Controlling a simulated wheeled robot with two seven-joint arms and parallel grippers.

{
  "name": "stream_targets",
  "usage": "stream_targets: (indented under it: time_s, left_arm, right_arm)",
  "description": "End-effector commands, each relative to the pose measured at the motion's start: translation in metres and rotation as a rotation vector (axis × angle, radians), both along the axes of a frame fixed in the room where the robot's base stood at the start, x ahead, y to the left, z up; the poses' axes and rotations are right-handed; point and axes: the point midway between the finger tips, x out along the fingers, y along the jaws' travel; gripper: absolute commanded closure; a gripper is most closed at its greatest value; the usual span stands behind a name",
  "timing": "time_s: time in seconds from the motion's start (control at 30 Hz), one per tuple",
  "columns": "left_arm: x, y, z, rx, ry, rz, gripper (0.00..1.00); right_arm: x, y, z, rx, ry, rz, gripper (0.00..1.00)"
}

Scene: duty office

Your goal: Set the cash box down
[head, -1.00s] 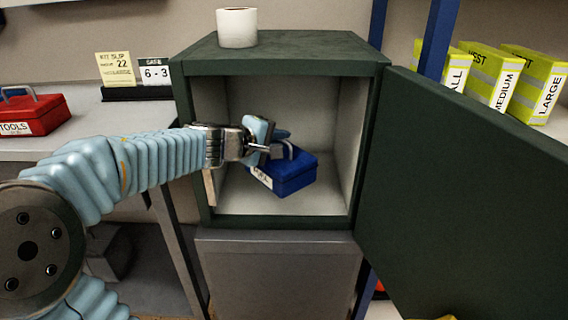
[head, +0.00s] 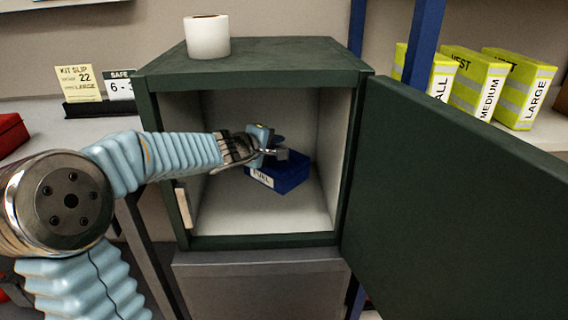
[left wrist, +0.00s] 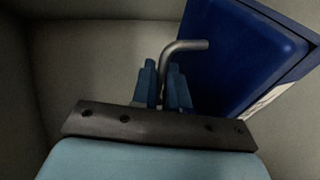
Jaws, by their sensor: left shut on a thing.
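The blue cash box (head: 284,176) with a white label reading FUEL is inside the open dark green safe (head: 251,58). It is low over the pale safe floor (head: 265,215), toward the back. I cannot tell whether its underside touches the floor. My left gripper (head: 270,152) reaches in from the left and is shut on the box's grey handle. In the left wrist view the bent handle (left wrist: 186,46) rises between the blue fingers (left wrist: 166,88), with the blue lid (left wrist: 240,50) behind. My right gripper is not in view.
The safe door (head: 450,210) stands wide open on the right. A white roll (head: 207,37) stands on top of the safe. Yellow vest packs (head: 478,82) sit on a shelf at the right. A kit slip (head: 78,84) stands at the left. The front safe floor is clear.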

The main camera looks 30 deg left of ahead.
Motion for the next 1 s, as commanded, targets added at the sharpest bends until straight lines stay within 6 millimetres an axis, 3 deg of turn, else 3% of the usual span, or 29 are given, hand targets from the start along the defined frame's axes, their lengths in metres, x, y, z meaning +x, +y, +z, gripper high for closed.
stream_targets:
  time_s: [0.37, 0.57, 0.73, 1.0]
  left_arm:
    - [0.03, -0.007, -0.036, -0.001, -0.005, -0.002, 1.0]
    - [0.04, -0.01, -0.048, 0.001, -0.005, -0.003, 1.0]
    - [0.04, -0.009, -0.074, 0.001, -0.004, -0.002, 1.0]
    - [0.039, -0.008, -0.075, 0.002, -0.006, 0.0, 1.0]
  right_arm:
    - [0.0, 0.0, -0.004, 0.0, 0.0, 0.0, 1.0]
    - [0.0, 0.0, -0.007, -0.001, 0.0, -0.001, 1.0]
    - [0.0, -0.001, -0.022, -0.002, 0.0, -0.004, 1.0]
    - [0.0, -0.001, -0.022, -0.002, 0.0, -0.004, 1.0]
